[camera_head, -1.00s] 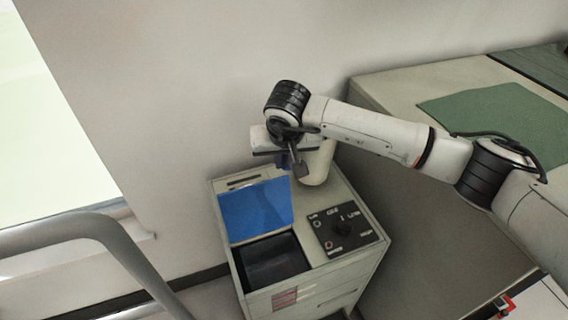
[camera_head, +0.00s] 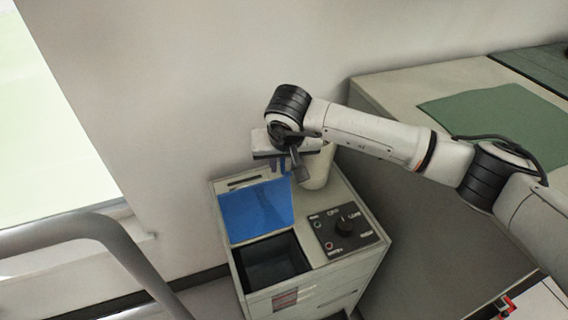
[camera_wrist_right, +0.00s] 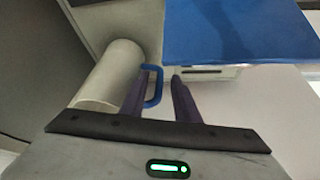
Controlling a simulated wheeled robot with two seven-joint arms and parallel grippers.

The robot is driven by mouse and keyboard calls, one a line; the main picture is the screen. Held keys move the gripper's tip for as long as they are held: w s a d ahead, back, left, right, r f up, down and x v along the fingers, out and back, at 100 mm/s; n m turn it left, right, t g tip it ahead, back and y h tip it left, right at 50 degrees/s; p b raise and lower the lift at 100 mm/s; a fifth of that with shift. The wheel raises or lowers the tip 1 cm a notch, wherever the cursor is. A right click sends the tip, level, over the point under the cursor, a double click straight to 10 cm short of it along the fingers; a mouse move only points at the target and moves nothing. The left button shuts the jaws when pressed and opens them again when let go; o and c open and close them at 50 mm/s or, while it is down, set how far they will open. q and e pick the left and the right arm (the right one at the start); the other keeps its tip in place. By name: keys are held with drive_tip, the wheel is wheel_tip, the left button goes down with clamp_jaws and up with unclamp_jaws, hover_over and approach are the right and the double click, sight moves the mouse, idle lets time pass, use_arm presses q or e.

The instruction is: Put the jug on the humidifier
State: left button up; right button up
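The jug (camera_head: 318,172) is a pale cylinder standing upright at the back right of the cabinet top, partly hidden by my right arm. It also shows in the right wrist view (camera_wrist_right: 108,75), with a blue handle (camera_wrist_right: 158,86) on its side. The humidifier appears to be the grey cabinet (camera_head: 313,277) with a blue panel and a dark opening; nothing is labelled clearly. My right gripper (camera_wrist_right: 160,82) is open, its two dark fingers apart with the handle between them. It also shows in the head view (camera_head: 278,166) left of the jug. My left gripper is not in view.
A blue panel (camera_head: 256,209), an open black bin (camera_head: 272,263) and a dark control panel with a knob (camera_head: 347,230) fill the cabinet top. A desk with a green mat (camera_head: 497,116) stands right. A grey rail (camera_head: 62,234) curves at left. The wall is close behind.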

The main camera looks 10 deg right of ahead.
drive_tip(key=v, duration=1)
drive_tip(key=shift+s+r, duration=0.25)
drive_tip(key=shift+r, duration=0.1)
idle(0.6)
